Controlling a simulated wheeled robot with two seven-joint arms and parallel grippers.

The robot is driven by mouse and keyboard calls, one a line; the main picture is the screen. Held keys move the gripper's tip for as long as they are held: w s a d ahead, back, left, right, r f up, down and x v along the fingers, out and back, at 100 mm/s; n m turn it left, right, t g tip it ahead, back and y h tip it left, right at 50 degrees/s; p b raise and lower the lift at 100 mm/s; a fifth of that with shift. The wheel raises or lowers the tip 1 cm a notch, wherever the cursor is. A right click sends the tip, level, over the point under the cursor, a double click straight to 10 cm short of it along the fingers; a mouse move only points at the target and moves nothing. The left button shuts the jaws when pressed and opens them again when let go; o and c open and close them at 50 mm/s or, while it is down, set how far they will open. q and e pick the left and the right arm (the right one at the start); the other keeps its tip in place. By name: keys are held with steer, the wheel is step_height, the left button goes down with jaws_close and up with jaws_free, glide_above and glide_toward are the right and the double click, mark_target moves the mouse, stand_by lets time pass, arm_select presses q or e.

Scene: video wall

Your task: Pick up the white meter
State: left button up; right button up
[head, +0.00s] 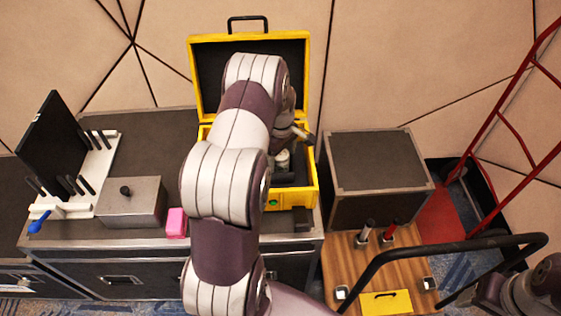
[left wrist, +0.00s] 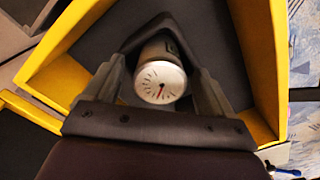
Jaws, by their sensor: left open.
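The white meter (left wrist: 160,80) is a short round cylinder with a dial and a red needle on its end face. In the head view the white meter (head: 283,160) shows inside the open yellow case (head: 311,193), partly hidden by my left arm. My left gripper (left wrist: 160,75) is open, with one finger on each side of the meter in the left wrist view. I cannot tell whether the fingers touch it. In the head view the left gripper (head: 295,140) is mostly hidden behind the arm. Part of my right arm shows at the lower right edge; its jaws are unclear.
The case lid (head: 250,80) stands open behind. On the dark bench are a pink block (head: 176,223), a grey box (head: 130,203) and a white tool rack (head: 100,165). A black case (head: 375,160) and a wooden-decked cart (head: 350,255) with a dark handle stand at right.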

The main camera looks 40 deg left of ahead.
arm_select(q)
steer(key=c, duration=1.2)
